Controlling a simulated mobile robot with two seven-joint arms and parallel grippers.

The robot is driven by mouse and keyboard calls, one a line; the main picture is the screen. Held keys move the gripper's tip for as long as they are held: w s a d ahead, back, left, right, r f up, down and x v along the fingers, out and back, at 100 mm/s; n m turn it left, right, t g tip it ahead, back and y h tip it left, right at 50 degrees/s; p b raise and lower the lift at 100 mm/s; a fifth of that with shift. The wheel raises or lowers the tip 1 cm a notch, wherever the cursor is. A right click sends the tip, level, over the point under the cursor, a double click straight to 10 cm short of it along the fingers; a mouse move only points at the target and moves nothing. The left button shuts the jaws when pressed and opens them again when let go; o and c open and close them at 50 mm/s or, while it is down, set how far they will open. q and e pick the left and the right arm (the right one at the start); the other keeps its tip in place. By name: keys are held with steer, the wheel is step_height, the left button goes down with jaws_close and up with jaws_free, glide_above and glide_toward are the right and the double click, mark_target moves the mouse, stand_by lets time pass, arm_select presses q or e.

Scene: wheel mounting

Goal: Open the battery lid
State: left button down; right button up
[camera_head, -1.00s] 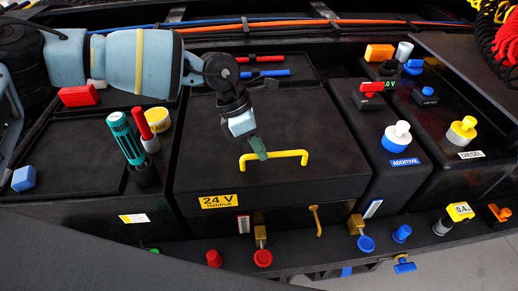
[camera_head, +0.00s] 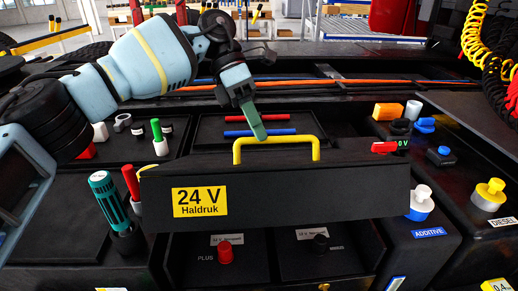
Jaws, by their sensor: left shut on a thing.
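The black battery lid (camera_head: 300,200) carries a yellow "24 V Haldruk" label (camera_head: 200,201) and a yellow handle (camera_head: 318,148). The lid is raised off its box and seen front-on. My left gripper (camera_head: 259,136) is shut on the handle near its left half, its green fingertip pointing down onto the bar. Below the lid, the open battery box (camera_head: 275,285) shows a red terminal (camera_head: 225,252) by the word "PLUS" and a black terminal (camera_head: 320,243). My right gripper is not in view.
A green tool (camera_head: 105,193) and a red-handled one (camera_head: 131,182) stand left of the lid. The white-and-blue additive cap (camera_head: 421,197) and yellow diesel cap (camera_head: 489,194) are at the right. Red and blue bars (camera_head: 258,118) lie behind the lid.

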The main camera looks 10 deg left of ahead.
arm_select(q)
steer(key=shift+w+a+r+b, duration=0.2)
steer(key=shift+w+r, duration=0.1)
steer(key=shift+w, duration=0.15)
steer(key=shift+w+a+r+b, duration=0.15)
steer(key=shift+w+r, duration=0.15)
steer(key=shift+w, duration=0.15)
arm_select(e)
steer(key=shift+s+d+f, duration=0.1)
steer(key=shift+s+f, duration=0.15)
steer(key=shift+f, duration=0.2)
